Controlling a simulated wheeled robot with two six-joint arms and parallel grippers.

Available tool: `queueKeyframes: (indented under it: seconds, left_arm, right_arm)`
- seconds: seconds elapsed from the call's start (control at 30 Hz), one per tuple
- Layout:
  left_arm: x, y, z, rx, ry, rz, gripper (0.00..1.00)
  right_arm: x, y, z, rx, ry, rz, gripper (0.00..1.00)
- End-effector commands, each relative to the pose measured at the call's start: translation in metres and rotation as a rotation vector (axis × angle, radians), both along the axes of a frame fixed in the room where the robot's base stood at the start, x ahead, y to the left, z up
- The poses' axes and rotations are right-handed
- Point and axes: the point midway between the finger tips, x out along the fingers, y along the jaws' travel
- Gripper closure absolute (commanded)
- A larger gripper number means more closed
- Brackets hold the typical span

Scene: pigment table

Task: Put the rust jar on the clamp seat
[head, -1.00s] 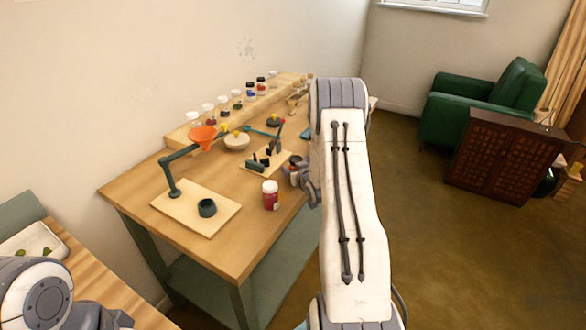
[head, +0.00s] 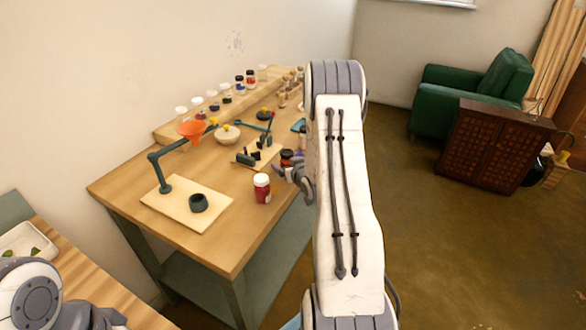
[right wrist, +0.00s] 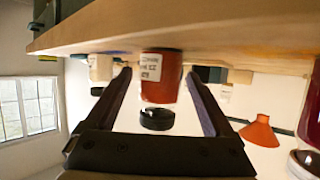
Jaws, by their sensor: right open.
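The rust jar (head: 287,158), with a dark lid and a white label, stands on the workbench near its right edge. It shows upside down in the right wrist view (right wrist: 160,78), with its black lid lowest. My right gripper (head: 285,173) is open; in the right wrist view its two fingers (right wrist: 158,74) flank the jar with a gap on each side. Dark green clamp-like blocks (head: 258,153) stand on a small board just left of the jar; which part is the seat is unclear. My left gripper is out of view; only part of that arm shows at lower left.
A red jar with a white lid (head: 262,188) stands close in front of my right gripper. An orange funnel (head: 191,131) on a green arm overhangs a board with a dark ring (head: 198,203). Several jars line the back shelf (head: 167,132). Bare bench lies around the front.

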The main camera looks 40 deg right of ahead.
Motion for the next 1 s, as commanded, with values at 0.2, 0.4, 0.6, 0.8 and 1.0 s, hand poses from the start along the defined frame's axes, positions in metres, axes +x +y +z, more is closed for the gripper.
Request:
queueKeyframes:
  seconds: [0.2, 0.4, 0.6, 0.8, 1.0]
  left_arm:
    - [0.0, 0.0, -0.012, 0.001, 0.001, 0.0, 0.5]
    - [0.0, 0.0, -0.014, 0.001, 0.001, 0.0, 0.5]
    - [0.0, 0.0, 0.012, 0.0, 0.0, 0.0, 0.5]
    - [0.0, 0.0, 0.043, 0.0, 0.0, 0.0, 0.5]
    - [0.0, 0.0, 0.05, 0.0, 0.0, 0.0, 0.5]
  right_arm:
    - [-0.039, 0.011, 0.019, -0.001, -0.002, -0.003, 0.12]
    - [-0.061, 0.018, 0.029, 0.0, -0.002, -0.001, 0.07]
    - [-0.069, 0.009, 0.048, -0.003, -0.007, 0.081, 0.07]
    - [-0.086, -0.002, 0.059, -0.001, -0.006, 0.243, 0.07]
    - [-0.088, -0.002, 0.054, 0.001, -0.002, 0.317, 0.07]
